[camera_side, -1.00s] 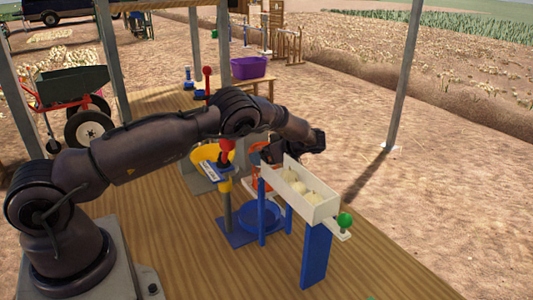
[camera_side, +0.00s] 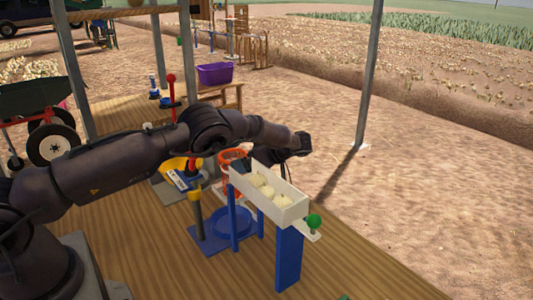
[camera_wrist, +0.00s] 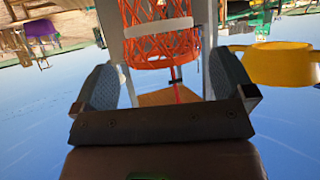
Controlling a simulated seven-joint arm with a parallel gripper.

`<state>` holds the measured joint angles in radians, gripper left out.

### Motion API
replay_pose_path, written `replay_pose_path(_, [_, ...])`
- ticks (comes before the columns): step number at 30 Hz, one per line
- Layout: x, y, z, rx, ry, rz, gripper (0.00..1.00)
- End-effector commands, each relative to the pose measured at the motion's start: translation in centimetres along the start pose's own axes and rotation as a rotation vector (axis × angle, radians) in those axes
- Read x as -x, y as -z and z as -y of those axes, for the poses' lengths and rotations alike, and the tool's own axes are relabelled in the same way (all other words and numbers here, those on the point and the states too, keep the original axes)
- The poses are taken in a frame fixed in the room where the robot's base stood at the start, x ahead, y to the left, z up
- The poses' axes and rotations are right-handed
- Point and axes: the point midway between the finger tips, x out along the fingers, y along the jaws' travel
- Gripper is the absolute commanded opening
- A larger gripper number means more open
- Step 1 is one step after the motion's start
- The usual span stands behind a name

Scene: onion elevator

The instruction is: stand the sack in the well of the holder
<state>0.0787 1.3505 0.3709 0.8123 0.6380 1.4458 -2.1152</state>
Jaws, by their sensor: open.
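The sack (camera_wrist: 160,45) is orange mesh with a pale band across it. In the wrist view it hangs upright in the picture, in front of a pale panel. In the side view the sack (camera_side: 233,163) shows partly behind the white trough. My gripper (camera_wrist: 165,82) is open, with one finger on each side below the sack in the picture and nothing between them touching. In the side view my gripper (camera_side: 272,157) is behind the trough, its fingers mostly hidden. A blue base with a round dish (camera_side: 232,222), which looks like the holder, stands below the trough.
The white trough (camera_side: 285,212) with several pale onions rests on blue posts close to my gripper. A green knob (camera_side: 313,221) is at its near end. A yellow funnel (camera_side: 176,165) stands left; it also shows in the wrist view (camera_wrist: 270,62). The front deck is clear.

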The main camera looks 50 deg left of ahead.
Motion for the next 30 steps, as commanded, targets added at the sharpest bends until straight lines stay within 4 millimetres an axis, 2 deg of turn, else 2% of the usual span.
replay_pose_path(3, [3.0,-0.1,-0.1,0.000,-0.005,0.001,1.00])
replay_pose_path(7, [5.7,-0.2,0.0,-0.001,-0.003,0.001,1.00])
replay_pose_path(13, [7.3,-0.1,0.0,0.000,0.000,-0.001,1.00])
replay_pose_path(21, [7.9,0.3,0.0,-0.010,0.003,0.010,1.00])
replay_pose_path(23, [8.2,1.2,-0.1,-0.030,0.006,0.033,1.00])
replay_pose_path(26, [9.0,3.9,0.1,-0.108,0.008,0.112,1.00])
replay_pose_path(30, [10.6,8.9,1.6,-0.290,-0.028,0.283,1.00])
